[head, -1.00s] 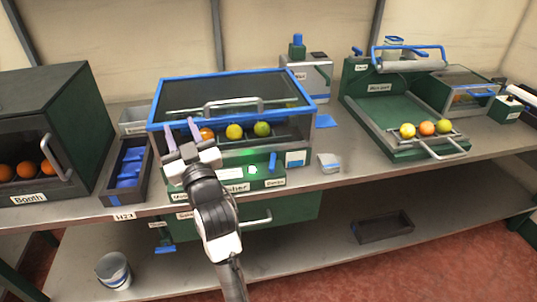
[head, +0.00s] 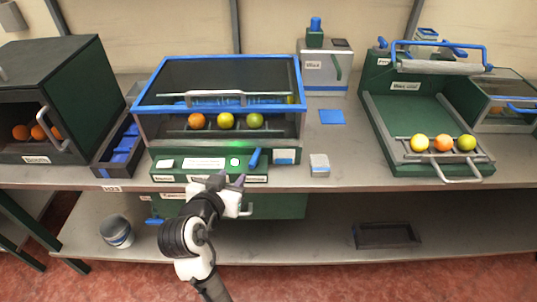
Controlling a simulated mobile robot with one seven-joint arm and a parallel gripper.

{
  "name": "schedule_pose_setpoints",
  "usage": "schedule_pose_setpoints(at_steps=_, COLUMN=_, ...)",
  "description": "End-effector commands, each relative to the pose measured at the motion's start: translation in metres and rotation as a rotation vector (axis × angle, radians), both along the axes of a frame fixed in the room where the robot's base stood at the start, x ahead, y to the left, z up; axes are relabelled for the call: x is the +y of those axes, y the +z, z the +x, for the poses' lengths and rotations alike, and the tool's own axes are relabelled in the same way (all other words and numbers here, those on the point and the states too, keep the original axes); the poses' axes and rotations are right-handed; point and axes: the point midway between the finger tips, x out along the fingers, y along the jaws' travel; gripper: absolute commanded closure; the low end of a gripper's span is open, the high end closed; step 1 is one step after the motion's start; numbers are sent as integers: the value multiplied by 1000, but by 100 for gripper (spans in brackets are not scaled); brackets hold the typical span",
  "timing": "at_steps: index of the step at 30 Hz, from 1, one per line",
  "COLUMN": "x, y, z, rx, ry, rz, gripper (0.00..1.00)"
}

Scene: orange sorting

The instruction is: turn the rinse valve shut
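The washer (head: 160,160) is a green unit with a blue-rimmed glass lid, in the middle of the bench. A small blue lever (head: 253,159) stands tilted on the right of its front panel, beside a lit green light (head: 235,162). It looks like the rinse valve, but the label below it is too small to read surely. My gripper (head: 232,179) is just in front of the panel, below and left of the lever and apart from it. Its two fingers point toward the panel with a gap between them, and nothing shows in it. The gripper covers part of the panel's lower edge.
Several fruits, including an orange one (head: 196,121), lie behind the washer's glass. A dark booth (head: 75,95) and blue-filled bin (head: 100,168) stand left. A small grey-and-blue block (head: 319,165) sits right of the panel. A green tray station (head: 385,140) holds three fruits further right.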

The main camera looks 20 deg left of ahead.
Motion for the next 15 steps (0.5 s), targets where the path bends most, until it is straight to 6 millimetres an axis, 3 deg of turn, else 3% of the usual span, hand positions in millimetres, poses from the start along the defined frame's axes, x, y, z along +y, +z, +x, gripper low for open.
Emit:
schedule_pose_setpoints(at_steps=7, x=-7, y=-4, z=-1, rx=19, ry=-49, rz=3, gripper=64)
schedule_pose_setpoints(at_steps=15, x=-9, y=-22, z=44, rx=20, ry=-49, rz=2, gripper=64)
